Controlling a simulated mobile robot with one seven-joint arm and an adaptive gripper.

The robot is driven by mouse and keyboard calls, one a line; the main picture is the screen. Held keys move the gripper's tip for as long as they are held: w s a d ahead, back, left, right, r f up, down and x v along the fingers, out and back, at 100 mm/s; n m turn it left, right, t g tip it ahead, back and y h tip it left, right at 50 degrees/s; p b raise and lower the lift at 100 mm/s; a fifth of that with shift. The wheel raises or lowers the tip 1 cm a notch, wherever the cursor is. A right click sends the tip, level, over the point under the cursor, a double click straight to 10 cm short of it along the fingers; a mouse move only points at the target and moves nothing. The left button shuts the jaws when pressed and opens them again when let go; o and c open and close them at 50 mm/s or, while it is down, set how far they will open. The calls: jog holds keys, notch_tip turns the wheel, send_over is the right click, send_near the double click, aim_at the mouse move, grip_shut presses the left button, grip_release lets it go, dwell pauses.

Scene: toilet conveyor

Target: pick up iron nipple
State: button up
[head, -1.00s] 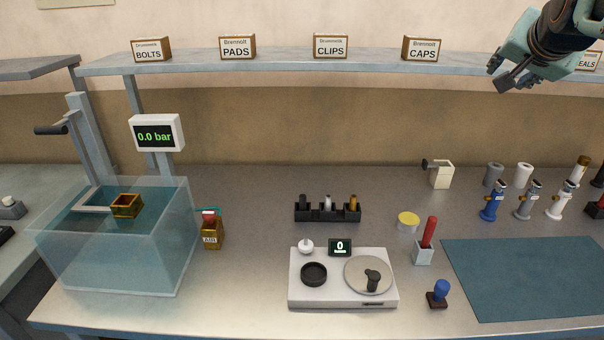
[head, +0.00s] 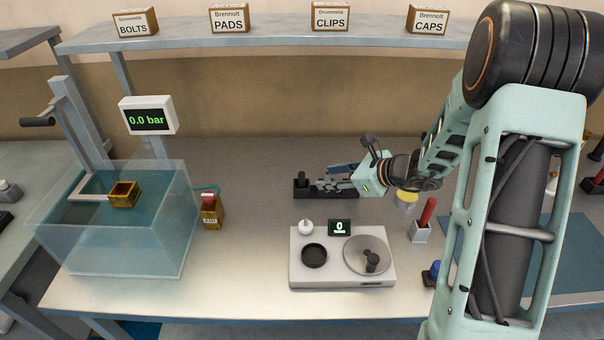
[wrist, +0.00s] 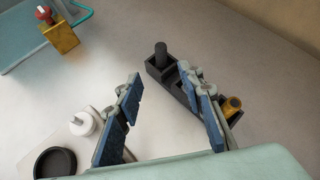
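The black rack (head: 330,193) stands mid-bench and also shows in the wrist view (wrist: 176,88). A dark upright nipple (wrist: 160,52), which looks like the iron one, stands in its left slot; it also shows in the head view (head: 301,180). A brass nipple (wrist: 232,104) is in the right slot. The middle slot's pale piece is hidden behind my finger. My gripper (wrist: 160,78) is open and empty, its blue-padded fingers apart. In the head view my gripper (head: 338,179) is at the rack, to the right of the dark nipple.
The white scale unit (head: 300,272) is in front of the rack, with a black ring, a round plate and a dark piece on the plate. The water tank (head: 120,245) and a brass valve block (head: 212,213) are left. A red-handled tool (head: 427,211) stands right.

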aim_at(304, 175)
jog(key=w+a+f+m, duration=0.1)
jog(key=w+a, duration=0.1)
jog(key=w+a+f+m+t, duration=0.1)
jog(key=w+a+f+m, duration=0.1)
jog(key=shift+w+a+f+p, duration=0.15)
jog(key=shift+f+p, duration=0.05)
jog(key=shift+p, duration=0.2)
jog(key=shift+p+x, duration=0.6)
jog(key=shift+x, duration=2)
jog(key=shift+a, duration=0.15)
jog(key=shift+r, duration=0.1)
grip_shut()
